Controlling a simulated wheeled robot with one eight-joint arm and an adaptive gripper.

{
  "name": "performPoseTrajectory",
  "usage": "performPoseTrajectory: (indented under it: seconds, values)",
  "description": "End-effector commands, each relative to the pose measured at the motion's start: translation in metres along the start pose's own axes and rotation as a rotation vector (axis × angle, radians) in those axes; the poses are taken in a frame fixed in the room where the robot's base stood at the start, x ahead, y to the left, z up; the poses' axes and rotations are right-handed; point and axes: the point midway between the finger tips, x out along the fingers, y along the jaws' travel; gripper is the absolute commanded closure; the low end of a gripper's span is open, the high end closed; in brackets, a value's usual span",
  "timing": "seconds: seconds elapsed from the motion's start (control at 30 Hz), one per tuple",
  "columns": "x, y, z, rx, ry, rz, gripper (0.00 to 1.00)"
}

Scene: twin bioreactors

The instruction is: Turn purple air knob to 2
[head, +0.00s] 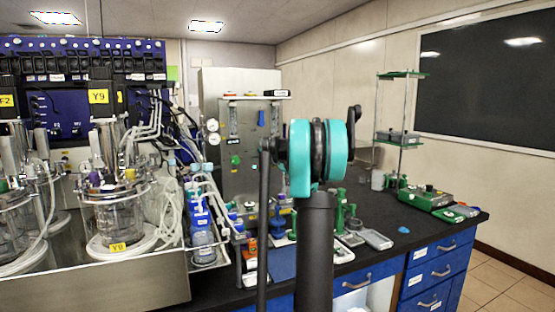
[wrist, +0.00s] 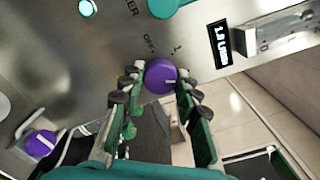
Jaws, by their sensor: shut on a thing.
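The purple knob (wrist: 160,72) sits on a steel panel (wrist: 70,60) in the wrist view, under the printed mark "OFF" and a "1". A short white line shows on its face, toward the right. My gripper (wrist: 160,84) has its green fingers with dark pads on either side of the knob and is shut on it. A small display (wrist: 219,43) on the panel reads about "1.9 L/min", the digits being hard to read. In the head view my arm stands in front of the bench and the gripper is hidden.
A second purple knob (wrist: 40,144) with a white line is at lower left in the wrist view. A teal round part (wrist: 163,8) is just above the gripped knob. In the head view, glass vessels (head: 115,210) stand left and a dark bench (head: 440,222) with small items lies right.

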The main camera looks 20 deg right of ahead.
Motion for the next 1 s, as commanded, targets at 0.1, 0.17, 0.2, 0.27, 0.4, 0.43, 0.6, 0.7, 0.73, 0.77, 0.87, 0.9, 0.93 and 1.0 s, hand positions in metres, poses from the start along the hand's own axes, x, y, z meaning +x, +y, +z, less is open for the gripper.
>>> performPoseTrajectory:
  seconds: [0.1, 0.17, 0.2, 0.27, 0.4, 0.43, 0.6, 0.7, 0.73, 0.77, 0.87, 0.9, 0.93, 1.0]
  values:
    - [-0.0006, 0.0003, -0.0011, 0.048, 0.002, -0.001, 0.97]
    - [-0.0006, 0.0004, -0.0011, 0.067, 0.002, 0.0, 0.97]
    - [-0.0006, 0.0004, -0.0011, 0.077, 0.002, -0.001, 0.97]
    - [-0.0006, 0.0005, -0.0011, 0.091, 0.002, 0.0, 0.97]
    - [-0.0007, 0.0006, -0.0011, 0.107, 0.002, 0.0, 0.97]
    - [-0.0007, 0.0006, -0.0011, 0.108, 0.002, 0.0, 0.97]
    - [-0.0007, 0.0006, -0.0012, 0.111, 0.002, 0.0, 0.97]
    - [-0.0008, 0.0006, -0.0012, 0.11, 0.002, 0.0, 0.97]
    - [-0.0008, 0.0007, -0.0012, 0.11, 0.002, 0.0, 0.97]
    - [-0.0008, 0.0007, -0.0012, 0.11, 0.002, 0.0, 0.97]
    - [-0.0007, 0.0006, -0.0012, 0.11, 0.002, 0.0, 0.6]
    - [-0.0007, 0.0006, -0.001, 0.11, 0.002, 0.0, 0.55]
    - [-0.0006, 0.0006, -0.0009, 0.11, 0.001, 0.0, 0.51]
    - [-0.0005, 0.0006, -0.0008, 0.11, 0.001, 0.0, 0.47]
